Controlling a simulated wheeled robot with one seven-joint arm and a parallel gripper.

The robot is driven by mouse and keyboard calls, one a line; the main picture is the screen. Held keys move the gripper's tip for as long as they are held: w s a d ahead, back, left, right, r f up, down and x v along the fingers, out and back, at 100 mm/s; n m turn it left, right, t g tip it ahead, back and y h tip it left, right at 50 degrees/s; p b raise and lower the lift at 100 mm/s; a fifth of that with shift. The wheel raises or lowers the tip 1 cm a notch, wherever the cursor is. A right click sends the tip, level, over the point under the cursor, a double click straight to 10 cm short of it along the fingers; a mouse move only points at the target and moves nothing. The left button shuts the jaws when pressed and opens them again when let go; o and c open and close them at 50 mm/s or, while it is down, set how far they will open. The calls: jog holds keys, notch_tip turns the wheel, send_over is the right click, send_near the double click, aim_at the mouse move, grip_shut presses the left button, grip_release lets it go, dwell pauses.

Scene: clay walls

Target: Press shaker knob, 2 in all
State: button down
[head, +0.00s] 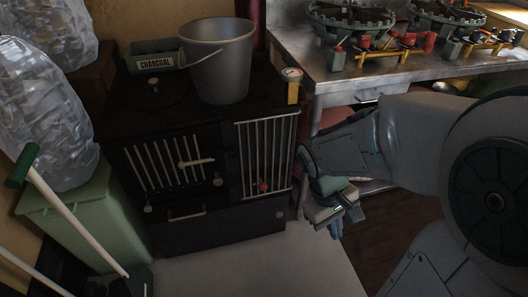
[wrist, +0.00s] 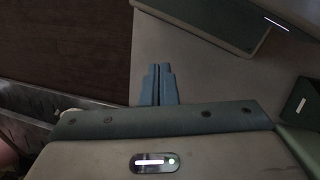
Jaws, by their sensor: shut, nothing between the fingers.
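A dark stove (head: 200,235) stands left of centre in the head view, with barred doors on its front. Small knobs show on it: a red knob (head: 263,187) low on the right grille, a pale knob (head: 148,210) at lower left and another pale knob (head: 218,181) near the middle. I cannot tell which is the shaker knob. My gripper (head: 336,229) is in front of and to the right of the stove, pointing down, apart from it. In the wrist view my gripper (wrist: 158,68) has its fingers together and empty; no knob shows there.
A green bin (head: 80,215) and a green-handled pole (head: 70,215) stand at left. A metal table (head: 330,90) with burners is at upper right.

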aim_at(261, 181)
jog(key=w+a+f+n+t+h, duration=0.2)
jog(key=w+a+f+n+t, duration=0.2)
jog(key=n, duration=0.7)
jog(key=w+a+f+n+t+h+p, duration=0.1)
jog(key=w+a+f+n+t+h, duration=0.1)
jog(key=w+a+f+n+t, duration=0.2)
jog(key=w+a+f+n+t+h+p, duration=0.1)
jog(key=a+f+n+t, duration=0.4)
jog(key=n, duration=1.4)
notch_tip(261, 181, down, 4)
jog(key=w+t+h, duration=0.1)
jog(key=w+t, duration=0.1)
jog(key=t, duration=0.3)
jog(key=shift+w+a+n, duration=0.3)
jog(key=shift+w+a, duration=0.05)
jog(key=shift+w, duration=0.05)
jog(key=shift+w, duration=0.1)
jog(key=w+a+b, duration=0.1)
jog(key=w+a, duration=0.1)
jog(key=w, duration=0.6)
jog(key=shift+w+a, duration=0.15)
jog(key=shift+a, duration=0.05)
jog(key=shift+w+a+f, duration=0.1)
jog(key=shift+w, duration=0.3)
